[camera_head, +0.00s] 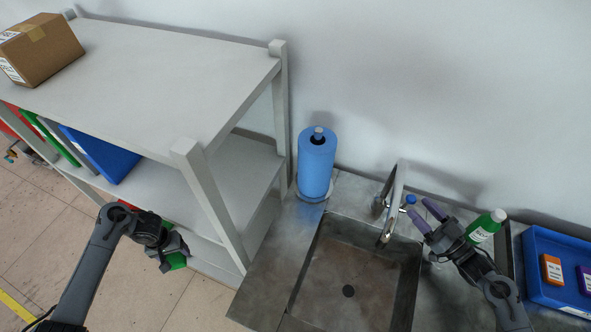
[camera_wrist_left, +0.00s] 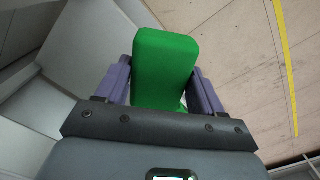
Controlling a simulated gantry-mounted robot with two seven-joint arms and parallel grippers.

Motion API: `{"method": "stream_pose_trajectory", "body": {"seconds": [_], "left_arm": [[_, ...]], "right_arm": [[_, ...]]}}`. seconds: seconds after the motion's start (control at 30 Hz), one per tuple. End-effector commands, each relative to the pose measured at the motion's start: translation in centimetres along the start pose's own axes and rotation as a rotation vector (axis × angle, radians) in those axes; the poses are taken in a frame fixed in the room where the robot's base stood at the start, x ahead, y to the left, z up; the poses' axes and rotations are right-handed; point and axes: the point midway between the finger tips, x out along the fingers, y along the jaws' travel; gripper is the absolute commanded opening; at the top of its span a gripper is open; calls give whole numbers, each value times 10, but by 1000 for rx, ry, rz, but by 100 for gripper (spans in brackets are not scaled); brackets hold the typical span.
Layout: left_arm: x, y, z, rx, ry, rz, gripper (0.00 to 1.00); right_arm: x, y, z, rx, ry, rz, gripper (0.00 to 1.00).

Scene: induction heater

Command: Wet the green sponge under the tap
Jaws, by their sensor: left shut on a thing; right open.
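The green sponge (camera_wrist_left: 165,65) sits between the purple fingers of my left gripper (camera_wrist_left: 165,90), which is shut on it. In the head view the left gripper (camera_head: 174,258) hangs in front of the shelf, left of the sink, and part of the sponge (camera_head: 177,262) shows below it. The tap (camera_head: 391,210) stands at the back of the metal sink (camera_head: 320,280), with its spout over the basin. My right gripper (camera_head: 424,216) is open and empty, just right of the tap near its blue-tipped handle (camera_head: 410,199). I cannot tell whether it touches the handle. No water is visible.
A grey shelf (camera_head: 150,70) with a cardboard box (camera_head: 38,48) stands left of the sink. A green bottle (camera_head: 486,227) and a blue tray (camera_head: 545,245) are right of my right gripper. The basin is empty.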

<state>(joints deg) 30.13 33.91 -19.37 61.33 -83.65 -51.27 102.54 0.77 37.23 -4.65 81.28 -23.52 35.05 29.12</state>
Motion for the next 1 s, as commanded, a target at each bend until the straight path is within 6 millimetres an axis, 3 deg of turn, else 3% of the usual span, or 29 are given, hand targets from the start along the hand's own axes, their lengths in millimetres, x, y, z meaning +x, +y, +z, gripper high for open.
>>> {"method": "stream_pose_trajectory", "body": {"seconds": [0.1, 0.3, 1.0], "left_arm": [[0, 0, 0, 0, 0, 0, 43], [1, 0, 0, 0, 0, 0, 43], [1, 0, 0, 0, 0, 0, 43]], "right_arm": [[-15, 0, 0, -1, -2, 0, 56], [-27, 0, 0, -1, 0, 0, 56], [-28, 0, 0, -1, 0, 0, 56]]}}
